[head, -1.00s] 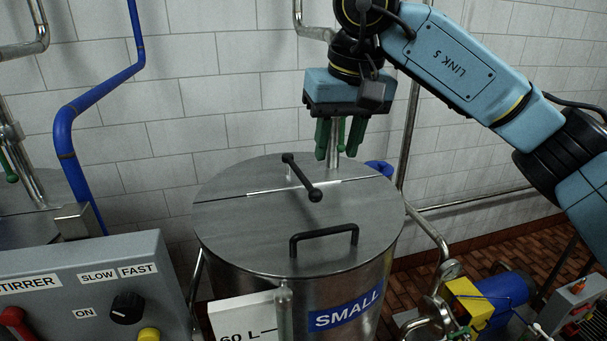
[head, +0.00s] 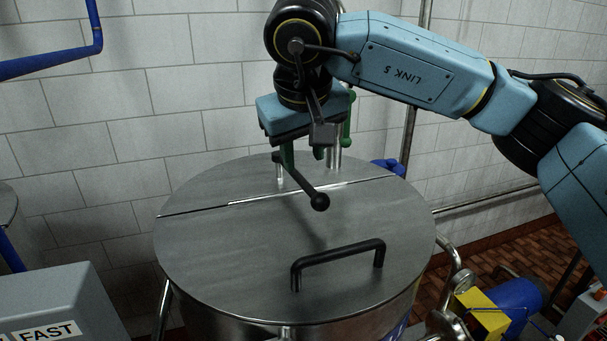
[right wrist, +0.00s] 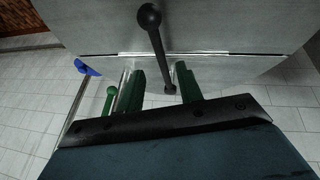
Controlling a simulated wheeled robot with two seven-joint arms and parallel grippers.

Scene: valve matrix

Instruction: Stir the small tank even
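The small tank (head: 230,250) is a round steel vessel with a flat two-part lid. A black crank bar (head: 298,181) with a round knob (head: 319,201) stands over the lid's seam. My right gripper (head: 303,155), with green fingers, is low over the back of the lid, by the crank's far end. In the right wrist view the fingers (right wrist: 160,88) are spread apart, with the far end of the crank bar (right wrist: 160,55) between them, nearer the right finger. I cannot tell whether it touches. The knob end points away from the gripper. My left gripper is out of view.
A black lid handle (head: 338,258) rises from the front of the lid. A green-knobbed lever (head: 347,130) and steel pipe stand behind the gripper. A grey control box (head: 55,295) is at lower left, and a blue pump (head: 510,302) at lower right.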

